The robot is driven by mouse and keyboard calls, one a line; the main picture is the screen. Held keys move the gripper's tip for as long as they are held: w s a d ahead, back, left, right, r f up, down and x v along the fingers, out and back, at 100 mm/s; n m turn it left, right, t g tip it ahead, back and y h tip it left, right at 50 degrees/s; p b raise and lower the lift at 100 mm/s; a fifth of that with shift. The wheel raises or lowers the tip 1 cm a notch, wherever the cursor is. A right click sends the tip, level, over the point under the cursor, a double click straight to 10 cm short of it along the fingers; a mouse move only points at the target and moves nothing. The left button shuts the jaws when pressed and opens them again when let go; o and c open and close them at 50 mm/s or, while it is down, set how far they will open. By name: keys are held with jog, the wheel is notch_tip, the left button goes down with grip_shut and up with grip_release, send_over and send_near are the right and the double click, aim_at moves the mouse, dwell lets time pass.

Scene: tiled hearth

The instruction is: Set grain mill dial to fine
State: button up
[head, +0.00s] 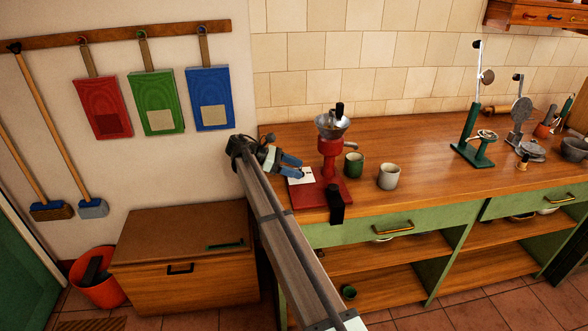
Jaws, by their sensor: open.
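The grain mill (330,163) is red with a metal hopper on top and stands upright on a red base (308,196) near the left end of the wooden counter. A black upright part (339,110) shows at the hopper, and a black piece (336,205) hangs at the front of the base. I cannot make out a dial or its setting. A white card with small dark marks (301,177) lies at the left of the mill. My gripper (296,167) has blue fingers, open, just left of the mill and above the card, apart from the mill's body.
A green mug (353,165) and a pale mug (389,177) stand close to the right of the mill. A green press (474,150) and other metal tools stand farther right. The counter (425,165) between mugs and press is clear. A tiled wall (390,50) rises behind.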

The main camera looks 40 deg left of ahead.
notch_tip(320, 180, up, 10)
jog(key=shift+f, duration=0.2)
jog(key=shift+c, duration=0.3)
